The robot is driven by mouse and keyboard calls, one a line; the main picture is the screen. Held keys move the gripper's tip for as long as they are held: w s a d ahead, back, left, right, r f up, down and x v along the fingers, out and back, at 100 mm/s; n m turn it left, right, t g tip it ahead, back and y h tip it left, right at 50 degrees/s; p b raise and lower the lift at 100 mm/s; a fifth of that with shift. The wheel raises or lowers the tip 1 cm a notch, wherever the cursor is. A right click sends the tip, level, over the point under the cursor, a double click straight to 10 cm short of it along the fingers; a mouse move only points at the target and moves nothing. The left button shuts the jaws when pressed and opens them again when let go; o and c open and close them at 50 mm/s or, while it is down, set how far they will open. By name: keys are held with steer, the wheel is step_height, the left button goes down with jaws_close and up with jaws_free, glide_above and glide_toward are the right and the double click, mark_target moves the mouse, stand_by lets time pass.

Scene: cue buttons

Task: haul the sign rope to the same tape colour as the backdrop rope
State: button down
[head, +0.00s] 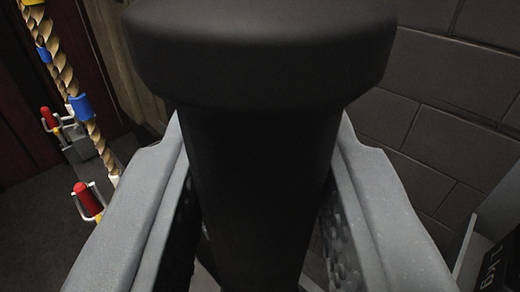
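Two twisted tan ropes hang at the upper left of the head view. The nearer rope (63,72) carries yellow tape (52,46), blue tape (80,107) and white tape near its lower visible end. The farther rope (58,83) also carries blue tape (44,55). I cannot tell which is the sign rope or the backdrop rope. Red-handled rope locks (88,198) stand beside them. My gripper (262,135) has a grey finger on each side of a black post with a wide cap. The post hides the gap, so I cannot tell whether the fingers touch it.
A grey block wall (440,120) fills the right side. A grey box with dark lettering (490,262) cuts into the lower right corner. Dark reddish panels (88,60) stand behind the ropes. Dark floor (35,225) shows at the lower left.

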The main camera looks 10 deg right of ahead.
steer(key=shift+d, duration=0.1)
steer(key=c, duration=1.1)
jaws_free()
steer(key=shift+s+r, duration=0.2)
steer(key=shift+c, duration=0.2)
steer(key=shift+w+f, duration=0.1)
